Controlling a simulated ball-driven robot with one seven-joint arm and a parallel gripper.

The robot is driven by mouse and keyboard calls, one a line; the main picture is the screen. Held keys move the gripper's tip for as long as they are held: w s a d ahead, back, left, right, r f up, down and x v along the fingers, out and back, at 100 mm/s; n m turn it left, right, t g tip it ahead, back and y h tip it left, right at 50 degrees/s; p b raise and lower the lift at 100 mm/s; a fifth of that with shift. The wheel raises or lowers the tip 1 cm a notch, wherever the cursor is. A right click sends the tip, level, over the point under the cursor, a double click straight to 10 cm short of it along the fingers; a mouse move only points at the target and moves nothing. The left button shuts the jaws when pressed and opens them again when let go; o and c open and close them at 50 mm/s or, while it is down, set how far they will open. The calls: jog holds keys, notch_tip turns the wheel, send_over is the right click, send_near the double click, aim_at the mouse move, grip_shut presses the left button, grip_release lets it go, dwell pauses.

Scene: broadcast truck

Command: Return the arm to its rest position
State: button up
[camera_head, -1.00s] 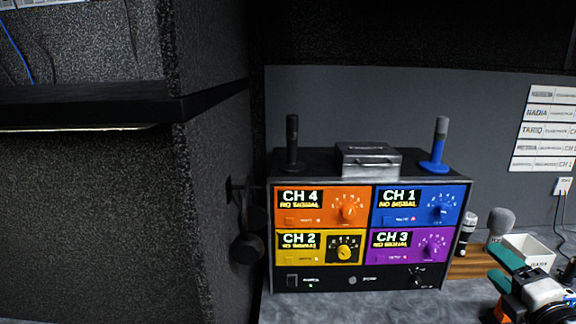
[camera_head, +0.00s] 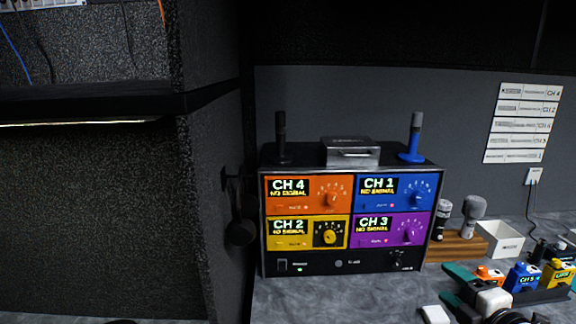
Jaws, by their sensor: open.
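My gripper (camera_head: 458,292) is at the lower right of the head view, low over the grey worktop (camera_head: 340,300). Its teal fingers are apart, with nothing seen between them. White and black parts of it run to the bottom edge, where the rest of my arm is cut off. It is in front of and to the right of the receiver rack (camera_head: 350,262), apart from it.
The rack has four coloured channel panels. A black microphone (camera_head: 281,138), a metal case (camera_head: 350,152) and a blue microphone (camera_head: 414,138) stand on top. A wooden block (camera_head: 456,248) with microphones, a white box (camera_head: 501,240) and coloured packs (camera_head: 523,277) are at right.

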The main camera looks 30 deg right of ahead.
jog(key=a+f+m+g+y, duration=0.5)
jog(key=a+f+m+y, duration=0.1)
jog(key=a+f, duration=0.95)
jog(key=s+a+f+m+g, duration=0.8)
jog(key=s+a+f, duration=0.2)
jog(key=s, duration=0.1)
jog(key=shift+s, duration=0.4)
